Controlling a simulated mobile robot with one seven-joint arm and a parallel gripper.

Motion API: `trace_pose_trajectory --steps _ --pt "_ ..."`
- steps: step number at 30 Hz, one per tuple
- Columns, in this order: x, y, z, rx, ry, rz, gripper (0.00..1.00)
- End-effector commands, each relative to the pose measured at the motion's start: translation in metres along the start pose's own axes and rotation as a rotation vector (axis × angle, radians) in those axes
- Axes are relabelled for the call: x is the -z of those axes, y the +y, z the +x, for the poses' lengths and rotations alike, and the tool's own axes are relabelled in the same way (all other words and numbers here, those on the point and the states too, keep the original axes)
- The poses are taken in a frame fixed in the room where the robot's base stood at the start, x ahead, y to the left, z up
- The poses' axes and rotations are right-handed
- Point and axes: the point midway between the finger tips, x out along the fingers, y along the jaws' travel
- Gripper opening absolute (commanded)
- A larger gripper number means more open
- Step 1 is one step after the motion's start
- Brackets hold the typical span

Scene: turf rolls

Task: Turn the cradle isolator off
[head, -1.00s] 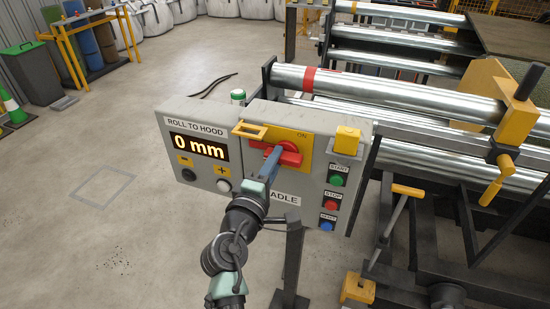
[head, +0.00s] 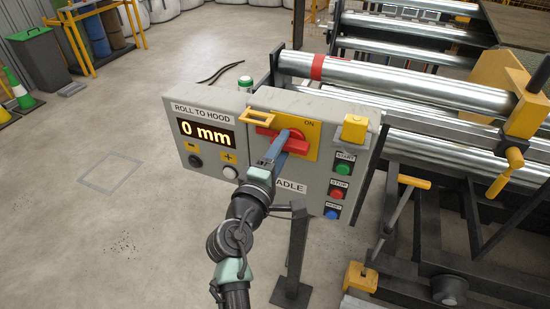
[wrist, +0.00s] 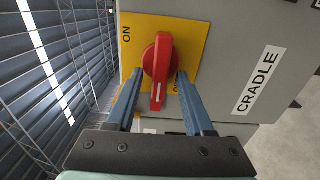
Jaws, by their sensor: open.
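The cradle isolator is a red rotary handle (head: 292,146) on a yellow plate (head: 310,143), with "ON" printed at the plate's upper right in the head view. In the wrist view the red handle (wrist: 158,60) lies lengthwise up and down, its white line at the lower end. "ON" is at the upper left there; another label is mostly hidden by the right finger. My gripper (head: 279,144) is at the handle. In the wrist view my gripper (wrist: 159,78) is open, one finger on each side of the handle; I cannot tell whether either touches.
The grey box also carries a "0 mm" display (head: 207,134), a yellow hasp (head: 258,121), a yellow block (head: 355,128), and green START (head: 343,170), red STOP (head: 337,193) and blue RESET (head: 332,214) buttons. Steel rollers (head: 420,88) stand behind right. Open floor lies left.

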Motion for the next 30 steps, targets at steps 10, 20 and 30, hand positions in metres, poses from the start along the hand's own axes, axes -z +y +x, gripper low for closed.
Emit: trace_pose_trajectory --steps 10,20,30 --pt "0.001 -0.002 -0.055 0.002 0.003 -0.001 0.53" --pt "0.001 -0.002 -0.116 0.003 0.003 -0.001 0.53" --pt "0.0 0.0 -0.128 0.001 0.001 -0.001 0.53"
